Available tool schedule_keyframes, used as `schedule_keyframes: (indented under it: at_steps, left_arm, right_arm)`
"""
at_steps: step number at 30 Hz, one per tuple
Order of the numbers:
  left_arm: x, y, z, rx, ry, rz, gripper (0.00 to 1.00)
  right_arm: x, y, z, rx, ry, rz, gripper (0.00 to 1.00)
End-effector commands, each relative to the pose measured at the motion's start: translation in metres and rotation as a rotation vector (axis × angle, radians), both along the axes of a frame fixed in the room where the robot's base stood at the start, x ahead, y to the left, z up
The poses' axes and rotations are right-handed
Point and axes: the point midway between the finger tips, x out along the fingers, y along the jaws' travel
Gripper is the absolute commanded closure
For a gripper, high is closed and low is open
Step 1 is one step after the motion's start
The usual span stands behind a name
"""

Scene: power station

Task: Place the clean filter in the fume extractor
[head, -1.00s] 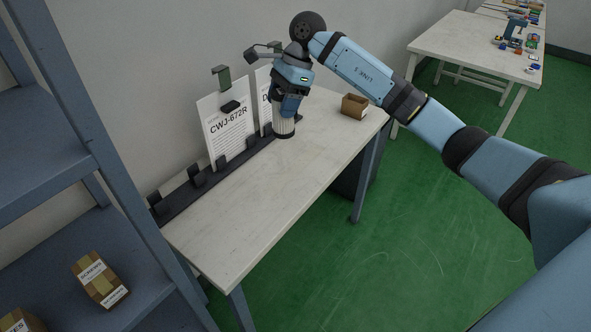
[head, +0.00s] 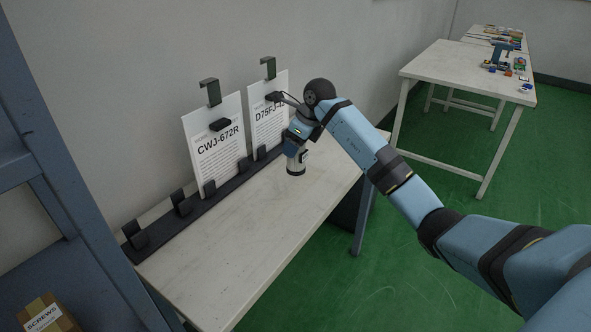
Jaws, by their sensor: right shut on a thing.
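A small pale cylinder with a dark lower rim, seemingly the filter (head: 296,164), is at my right gripper (head: 296,152), over the middle of the white table. The gripper points down and is shut on its top, covering the upper part. I cannot tell whether the cylinder's base touches the table. I cannot make out a fume extractor in this view. My left gripper is not in view.
The white table (head: 230,229) is bare in front. A dark rack (head: 193,208) along its back holds sheets marked CWJ-672R (head: 218,148) and D75F (head: 268,111). A blue shelf (head: 88,250) stands left, with a screws box (head: 47,314). A second table (head: 455,75) holds tools at the back right.

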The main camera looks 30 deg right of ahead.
Motion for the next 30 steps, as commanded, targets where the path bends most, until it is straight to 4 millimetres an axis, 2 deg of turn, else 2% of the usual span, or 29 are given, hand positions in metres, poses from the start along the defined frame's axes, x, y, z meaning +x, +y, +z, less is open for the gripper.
schedule_keyframes:
  at_steps: [1,3,10,17,23,29,30]
  left_arm:
    - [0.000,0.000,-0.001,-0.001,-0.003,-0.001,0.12]
    - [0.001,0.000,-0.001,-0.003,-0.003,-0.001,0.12]
    - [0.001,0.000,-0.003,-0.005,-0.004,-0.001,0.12]
    - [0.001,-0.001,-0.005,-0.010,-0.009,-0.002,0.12]
    - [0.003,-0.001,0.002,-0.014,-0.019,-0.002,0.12]
    - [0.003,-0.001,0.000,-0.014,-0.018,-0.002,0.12]
    - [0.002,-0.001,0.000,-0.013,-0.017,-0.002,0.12]
  right_arm:
    - [0.000,0.001,-0.012,0.002,0.000,0.000,0.68]
    - [0.000,0.000,-0.021,0.001,0.000,0.000,0.68]
    - [0.000,0.000,-0.037,0.001,-0.002,0.001,0.68]
    - [0.000,0.000,-0.070,0.001,0.000,0.000,0.68]
    - [0.000,0.000,-0.072,-0.001,-0.003,0.001,0.68]
    - [0.000,-0.001,-0.076,-0.002,-0.002,0.001,0.68]
    - [0.000,0.000,-0.075,0.000,-0.003,0.001,0.35]
